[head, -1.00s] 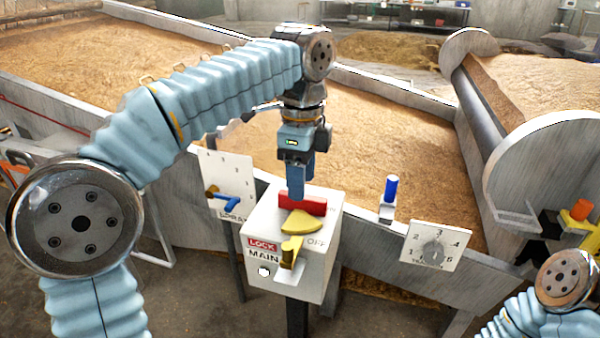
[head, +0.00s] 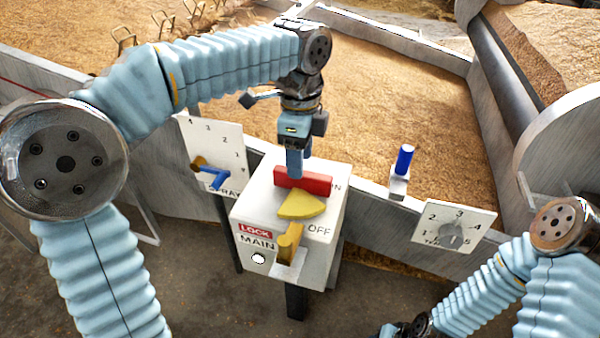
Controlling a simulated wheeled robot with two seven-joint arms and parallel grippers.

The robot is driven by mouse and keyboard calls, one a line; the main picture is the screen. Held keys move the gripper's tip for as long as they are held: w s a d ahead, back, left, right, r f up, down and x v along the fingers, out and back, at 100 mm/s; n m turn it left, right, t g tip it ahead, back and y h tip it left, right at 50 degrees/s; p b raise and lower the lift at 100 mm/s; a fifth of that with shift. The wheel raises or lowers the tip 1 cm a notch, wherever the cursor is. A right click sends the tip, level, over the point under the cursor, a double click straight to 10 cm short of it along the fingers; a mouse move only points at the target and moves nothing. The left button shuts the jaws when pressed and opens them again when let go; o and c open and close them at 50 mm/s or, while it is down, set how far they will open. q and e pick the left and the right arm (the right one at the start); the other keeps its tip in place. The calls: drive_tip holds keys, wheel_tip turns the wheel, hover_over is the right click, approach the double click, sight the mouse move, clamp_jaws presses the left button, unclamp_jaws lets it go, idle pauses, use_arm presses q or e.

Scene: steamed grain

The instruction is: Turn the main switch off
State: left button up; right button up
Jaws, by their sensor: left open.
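The main switch is a white box (head: 258,205) on a post, marked LOCK, MAIN, OFF and, partly hidden, ON. Its red handle (head: 303,180) lies across the top, with its right end by the ON mark. A yellow fan-shaped piece (head: 302,206) lies in front of the handle, and a yellow lever (head: 289,240) stands at the front edge by the LOCK label. My left gripper (head: 294,166) is open and points down at the handle's back left part. Its fingertips are partly hidden by the handle, so contact is unclear. My right gripper is out of view; only its arm shows at lower right.
A spray panel (head: 218,150) with a blue lever stands left of the box. A blue-topped switch (head: 404,160) and a numbered dial panel (head: 455,225) sit to the right.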

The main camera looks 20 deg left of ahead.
sight(297, 193)
use_arm(q)
drive_tip(key=shift+f, duration=1.85)
clamp_jaws()
